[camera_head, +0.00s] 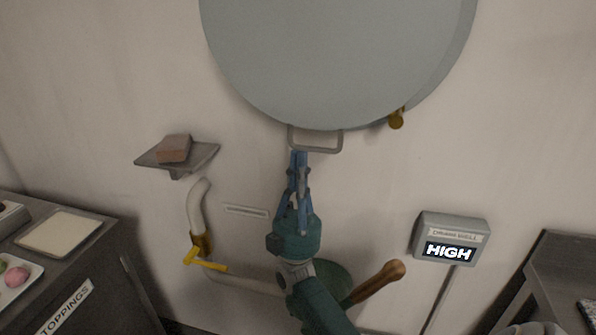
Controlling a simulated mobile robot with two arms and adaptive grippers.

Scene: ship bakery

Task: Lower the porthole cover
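The porthole cover (335,55) is a large grey-blue disc at the top of the view, in front of the pale wall. Its upper part is out of frame. A grey U-shaped handle (328,150) hangs from its lower edge. A brass fitting (396,120) is at its lower right rim. My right gripper (300,155) points up from below, its blue fingertips close together and overlapping the left part of the handle's lower bar. I cannot tell whether they touch or grip the bar. My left gripper is not in view.
A small shelf (205,155) holds a brown block (174,148) at left. Below are a pale curved pipe (195,210) and yellow lever (206,263). A wooden handle (378,283) and a "HIGH" display box (450,251) are at right. Counters stand at both sides.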

